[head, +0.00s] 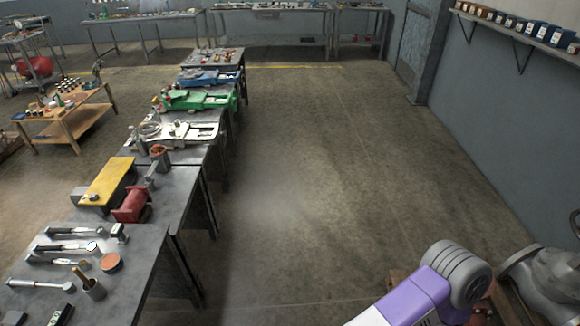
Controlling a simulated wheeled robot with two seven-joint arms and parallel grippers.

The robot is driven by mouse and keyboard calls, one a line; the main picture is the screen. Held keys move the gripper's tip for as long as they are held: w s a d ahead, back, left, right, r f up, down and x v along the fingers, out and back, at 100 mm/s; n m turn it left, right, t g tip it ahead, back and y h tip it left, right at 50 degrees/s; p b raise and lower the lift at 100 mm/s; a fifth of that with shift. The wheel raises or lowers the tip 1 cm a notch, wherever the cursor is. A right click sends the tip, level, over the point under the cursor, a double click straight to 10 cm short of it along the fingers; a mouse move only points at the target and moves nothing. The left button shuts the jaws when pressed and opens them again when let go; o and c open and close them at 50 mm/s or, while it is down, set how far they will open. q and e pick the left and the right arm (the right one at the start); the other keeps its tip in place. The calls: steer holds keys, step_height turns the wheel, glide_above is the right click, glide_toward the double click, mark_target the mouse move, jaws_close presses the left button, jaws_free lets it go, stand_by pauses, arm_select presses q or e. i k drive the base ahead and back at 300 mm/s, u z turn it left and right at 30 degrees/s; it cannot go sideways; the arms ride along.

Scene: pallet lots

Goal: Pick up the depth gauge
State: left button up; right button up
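I cannot make out a depth gauge for certain in the head view. Several hand tools lie on the near grey table (178,190) at the lower left, among them a hammer (68,247) and a long silver tool (40,284). They are too small to tell whether one is the gauge. Neither of my grippers is in view. A purple and grey link of my own arm shows at the bottom right, and its gripper is out of frame.
The near table also holds a yellow-topped block (107,182) and a red cylindrical item (132,205). More loaded tables run away behind it. A wooden table (68,133) stands at left. A wall shelf (520,38) is at right. The middle floor is clear.

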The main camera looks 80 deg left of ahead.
mark_target(117, 231)
steer(key=u, duration=2.95)
steer(key=i, duration=3.2)
steer(key=u, duration=0.8)
